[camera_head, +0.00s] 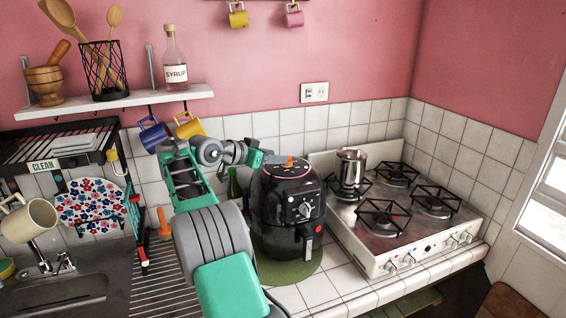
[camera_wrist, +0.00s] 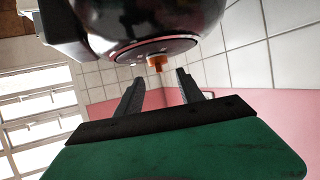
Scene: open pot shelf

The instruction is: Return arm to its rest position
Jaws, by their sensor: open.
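My arm, green and grey, rises from the bottom middle of the head view and bends right at its far end. My gripper (camera_wrist: 157,95) shows in the wrist view with its two dark fingers apart and nothing between them. In the head view the gripper (camera_head: 284,161) is at the top of the black air fryer, and its fingers are hard to make out. The air fryer (camera_head: 285,215) stands on a round green mat (camera_head: 315,262). In the wrist view the dark round body (camera_wrist: 150,20) is close ahead of the fingers, with an orange piece (camera_wrist: 156,63) near them.
A stove (camera_head: 410,222) with a metal pot (camera_head: 350,170) stands right of the fryer. A shelf (camera_head: 120,104) holds a syrup bottle (camera_head: 174,62); a blue mug (camera_head: 153,134) and a yellow mug (camera_head: 189,126) hang beneath, near my arm. A dish rack (camera_head: 137,222) is at left.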

